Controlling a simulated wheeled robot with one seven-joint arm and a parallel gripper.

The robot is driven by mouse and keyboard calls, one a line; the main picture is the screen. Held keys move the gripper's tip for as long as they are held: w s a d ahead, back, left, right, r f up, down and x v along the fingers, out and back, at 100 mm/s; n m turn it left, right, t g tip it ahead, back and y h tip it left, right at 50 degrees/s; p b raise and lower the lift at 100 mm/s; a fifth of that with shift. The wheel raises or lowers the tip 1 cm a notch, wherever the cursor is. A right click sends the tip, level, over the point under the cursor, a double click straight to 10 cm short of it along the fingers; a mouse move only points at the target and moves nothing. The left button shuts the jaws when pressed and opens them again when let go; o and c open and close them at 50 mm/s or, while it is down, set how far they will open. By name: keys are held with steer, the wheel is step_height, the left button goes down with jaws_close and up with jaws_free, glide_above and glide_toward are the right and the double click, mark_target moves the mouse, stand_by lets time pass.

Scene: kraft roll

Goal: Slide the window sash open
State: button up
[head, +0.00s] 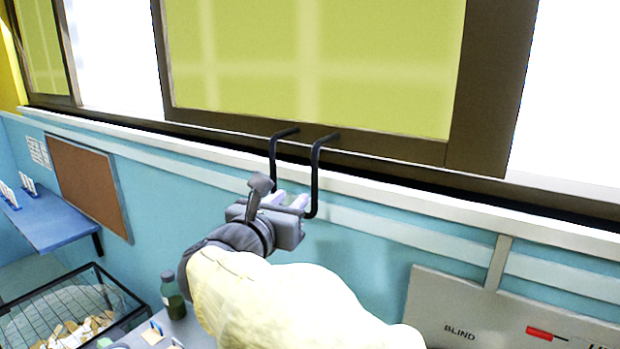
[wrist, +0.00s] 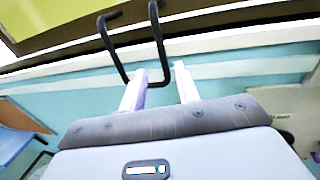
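The window sash (head: 310,60) has a yellow-green pane in a dark brown frame and fills the upper middle of the head view. A black U-shaped handle (head: 315,180) hangs from its lower rail; it also shows in the wrist view (wrist: 160,45). My gripper (head: 286,203) is at the handle's lower end, below the sill. In the wrist view its two pale fingers (wrist: 161,84) stand apart. The handle's right leg comes down in the gap between them, and the left finger overlaps the handle's lower bar. Whether either finger touches the handle cannot be told.
A white sill (head: 400,190) runs under the window. Bright white gaps lie either side of the sash, with another pane (head: 40,45) far left. Below are a grey panel marked BLIND (head: 450,300), a corkboard (head: 88,185), a blue shelf (head: 45,220), a wire basket (head: 70,310) and a bottle (head: 172,295).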

mark_target(313, 175)
steer(key=shift+r+p+x, duration=0.1)
steer(key=shift+p+x, duration=0.2)
steer(key=shift+x, duration=2.95)
steer(key=shift+r+p+x, duration=0.15)
steer(key=shift+p+x, duration=0.15)
steer(key=shift+x, duration=3)
jaws_close()
